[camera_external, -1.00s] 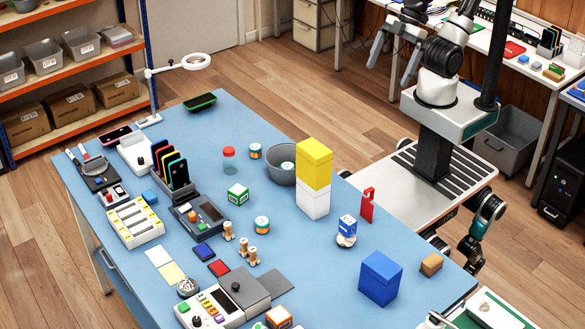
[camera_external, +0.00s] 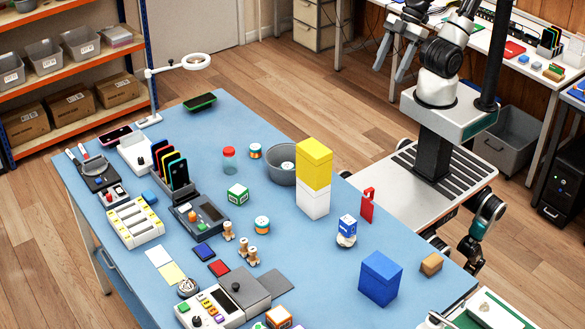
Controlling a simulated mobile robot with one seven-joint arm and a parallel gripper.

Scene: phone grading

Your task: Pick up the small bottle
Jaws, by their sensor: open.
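A small bottle (camera_external: 229,160) with a red cap and a clear, greenish body stands upright on the blue table (camera_external: 325,262), left of the grey bowl. My gripper (camera_external: 388,76) is open and empty. It hangs in the air beyond the table's far right side, well apart from the bottle. Nothing hides the bottle in this view.
A small round tin (camera_external: 255,151) and a grey bowl (camera_external: 281,174) stand just right of the bottle. A tall yellow and white box stack (camera_external: 313,178) stands between the bottle and my arm's side. A green and white cube (camera_external: 238,194) sits in front of the bottle.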

